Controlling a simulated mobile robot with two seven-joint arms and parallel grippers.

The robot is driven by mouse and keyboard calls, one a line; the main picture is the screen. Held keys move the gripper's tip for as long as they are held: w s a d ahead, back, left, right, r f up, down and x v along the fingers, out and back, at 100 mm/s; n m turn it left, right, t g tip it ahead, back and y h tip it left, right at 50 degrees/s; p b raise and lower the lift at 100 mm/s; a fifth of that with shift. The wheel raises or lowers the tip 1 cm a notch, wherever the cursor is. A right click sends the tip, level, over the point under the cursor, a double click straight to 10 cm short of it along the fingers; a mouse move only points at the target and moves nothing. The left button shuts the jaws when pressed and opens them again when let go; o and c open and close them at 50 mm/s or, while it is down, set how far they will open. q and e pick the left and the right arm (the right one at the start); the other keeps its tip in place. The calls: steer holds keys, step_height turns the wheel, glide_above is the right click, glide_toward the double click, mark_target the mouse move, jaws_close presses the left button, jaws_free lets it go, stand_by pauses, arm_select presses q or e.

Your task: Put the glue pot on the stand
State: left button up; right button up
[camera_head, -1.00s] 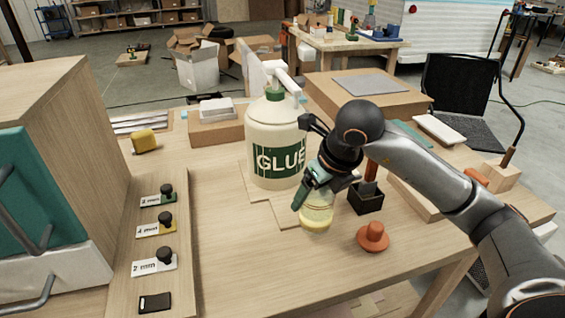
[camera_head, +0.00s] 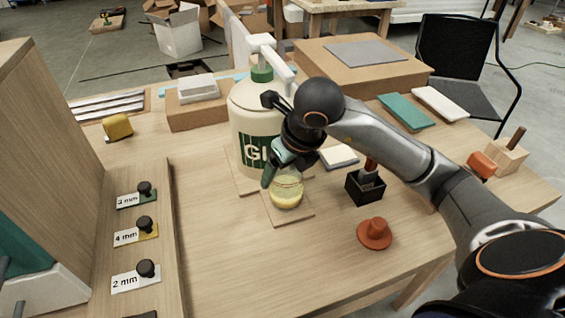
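The glue pot (camera_head: 286,193) is a small clear jar with yellow glue in its lower part. It is upright at or just above a thin square wooden piece (camera_head: 284,217), which looks like the stand; I cannot tell whether it touches. My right gripper (camera_head: 277,172), with teal fingers, reaches down at the pot's top and looks closed around it. The wrist hides part of the grip and the pot's top. My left gripper is not in view.
A large white glue bottle (camera_head: 252,108) with a green label stands right behind the pot on another wooden piece. A black holder (camera_head: 365,187) with a brush and an orange cap-like object (camera_head: 375,233) are to the right. The table's front middle is clear.

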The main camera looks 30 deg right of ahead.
steer(key=shift+s, duration=0.2)
steer(key=shift+f, duration=0.2)
steer(key=o, duration=1.4)
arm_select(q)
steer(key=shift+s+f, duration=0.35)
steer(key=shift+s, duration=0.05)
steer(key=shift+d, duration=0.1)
arm_select(e)
steer(key=shift+r, duration=0.1)
